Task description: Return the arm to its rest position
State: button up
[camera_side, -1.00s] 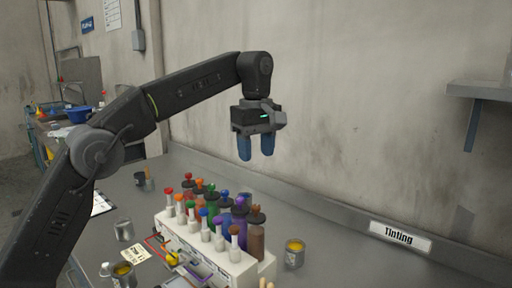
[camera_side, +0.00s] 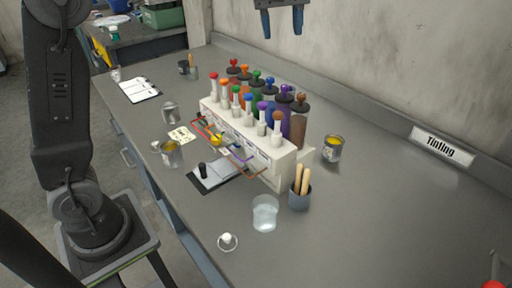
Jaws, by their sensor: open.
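My gripper (camera_side: 282,22) shows at the top edge of the side view, with its two blue fingers pointing down and apart. It is open, with nothing between the fingers. It hangs high above the bench, behind the rack as seen here, close to the wall. The gripper's upper body and most of my arm's upper links are out of the frame. My lower arm and base stand at the left, beside the bench.
A white rack (camera_side: 285,158) of several coloured bottles stands mid-bench (camera_side: 365,225). The bench's right part is mostly clear.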

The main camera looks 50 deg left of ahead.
jog(key=s+a+f+m+t, duration=0.1)
jog(key=s+f+m, duration=0.4)
jog(key=s, duration=0.6)
jog(key=s+a+f+m+t, duration=0.1)
jog(key=s+f+m+t, duration=0.2)
jog(key=s+f+m, duration=0.3)
jog(key=s+f, duration=0.3)
jog(key=s, duration=0.2)
jog(key=shift+s+a+f, duration=0.15)
jog(key=shift+s+f, duration=0.15)
dwell(1.2)
